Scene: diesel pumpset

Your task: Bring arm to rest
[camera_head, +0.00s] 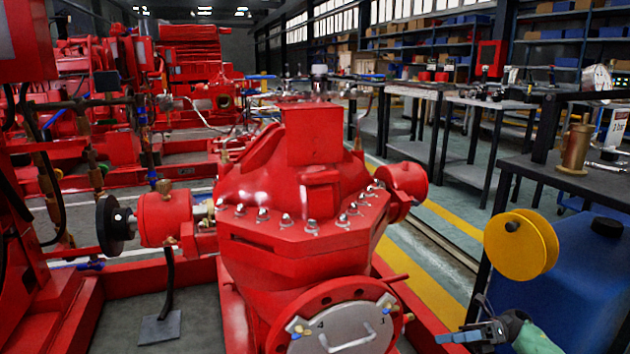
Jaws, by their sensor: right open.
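My right gripper (464,322) shows at the bottom right, with its jaws apart and nothing visible between them. Its pale green and white wrist part runs off the bottom edge. It is to the right of the red pump casing (290,205) and in front of the blue container, apart from the pump in the picture. My left gripper and arm are not in view.
The pump's round silver cover (335,328) with a handle faces me. A yellow disc (520,245) hangs above the blue container (585,275) at right. A dark workbench (560,176) carries a brass cylinder (577,147). A yellow-striped aisle (425,285) lies between pump and benches.

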